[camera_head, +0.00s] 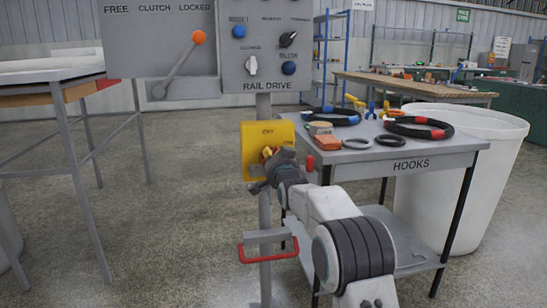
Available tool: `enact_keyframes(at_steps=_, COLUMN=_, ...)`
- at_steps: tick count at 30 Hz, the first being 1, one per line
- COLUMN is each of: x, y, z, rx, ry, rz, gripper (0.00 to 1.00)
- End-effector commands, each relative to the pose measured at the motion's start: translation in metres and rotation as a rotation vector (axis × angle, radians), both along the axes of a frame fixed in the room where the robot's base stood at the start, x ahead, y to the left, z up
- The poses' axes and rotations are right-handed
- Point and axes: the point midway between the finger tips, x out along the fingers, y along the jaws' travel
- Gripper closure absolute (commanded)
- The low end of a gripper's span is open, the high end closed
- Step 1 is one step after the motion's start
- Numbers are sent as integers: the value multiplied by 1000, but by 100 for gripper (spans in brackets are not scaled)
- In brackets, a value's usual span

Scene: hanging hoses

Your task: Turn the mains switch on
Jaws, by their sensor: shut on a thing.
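A yellow switch box (251,140) is mounted on a grey post below the RAIL DRIVE panel. I take it to be the mains switch. It has small dark lettering near its top, too small to read surely.
Above is the RAIL DRIVE panel (262,72) with knobs, and an orange-tipped lever (198,38) beside it. A red bar handle (268,259) sits low on the post. The HOOKS table (455,151) with hoses stands right, before a white bin (490,185).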

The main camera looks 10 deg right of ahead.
Motion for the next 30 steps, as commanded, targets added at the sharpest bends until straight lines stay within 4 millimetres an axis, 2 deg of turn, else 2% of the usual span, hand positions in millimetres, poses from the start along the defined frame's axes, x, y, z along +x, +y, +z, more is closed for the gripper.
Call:
enact_keyframes(at_steps=12, x=0, y=1, z=2, rx=8, ry=-5, rz=2, gripper=100)
enact_keyframes(at_steps=13, x=0, y=1, z=2, rx=8, ry=-5, rz=2, gripper=78)
enact_keyframes(at_steps=21, x=0, y=1, z=1, rx=7, ry=-3, rz=1, gripper=54)
enact_keyframes(at_steps=30, x=0, y=0, z=0, rx=7, ry=-1, rz=0, gripper=52)
